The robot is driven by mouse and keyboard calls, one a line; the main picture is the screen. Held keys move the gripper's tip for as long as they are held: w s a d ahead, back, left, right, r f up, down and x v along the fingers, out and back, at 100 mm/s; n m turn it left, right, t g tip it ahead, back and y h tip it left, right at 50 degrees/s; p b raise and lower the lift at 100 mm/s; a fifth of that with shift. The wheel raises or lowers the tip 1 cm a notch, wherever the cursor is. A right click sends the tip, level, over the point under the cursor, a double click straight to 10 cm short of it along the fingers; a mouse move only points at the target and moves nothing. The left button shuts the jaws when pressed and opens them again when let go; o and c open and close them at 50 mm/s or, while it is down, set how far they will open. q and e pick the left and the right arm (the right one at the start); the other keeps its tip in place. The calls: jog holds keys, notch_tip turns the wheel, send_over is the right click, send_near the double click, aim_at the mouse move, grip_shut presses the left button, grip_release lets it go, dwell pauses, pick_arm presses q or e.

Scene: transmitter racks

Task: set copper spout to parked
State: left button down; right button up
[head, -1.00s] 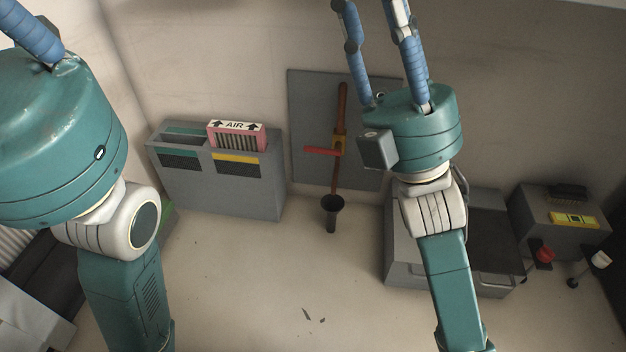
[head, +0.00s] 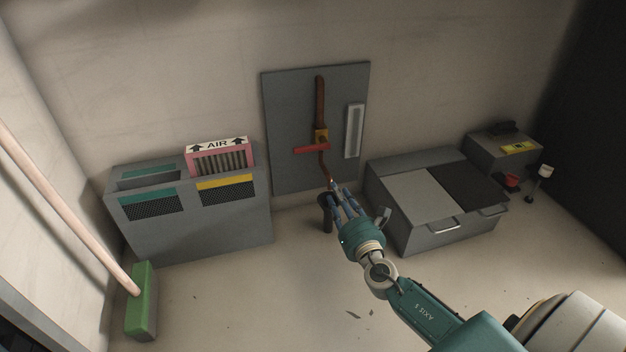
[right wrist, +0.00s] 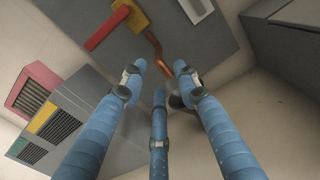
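The copper spout (head: 324,163) is a thin curved tube below a brass valve (head: 321,135) on a grey wall panel (head: 286,100). It leans down toward a dark funnel (head: 325,203) on the floor. A red lever (head: 311,148) crosses the valve. My right gripper (head: 337,190) is at the spout's lower end. In the right wrist view, the three blue fingers (right wrist: 160,73) are spread, with the spout's lower end (right wrist: 157,50) showing between two fingertips. I cannot tell whether they touch. The funnel is partly hidden behind the fingers. My left gripper is out of view.
A white upright bracket (head: 354,130) is on the panel, right of the pipe. A grey cabinet (head: 200,232) with an AIR filter (head: 218,160) stands left. A low grey drawer box (head: 420,220) stands right.

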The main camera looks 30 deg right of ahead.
aim_at(329, 178)
jog(key=b+x, duration=0.2)
jog(key=x, duration=0.8)
jog(key=shift+w+b, duration=0.15)
jog(key=shift+b, duration=0.2)
jog(key=shift+c, duration=0.5)
grip_shut()
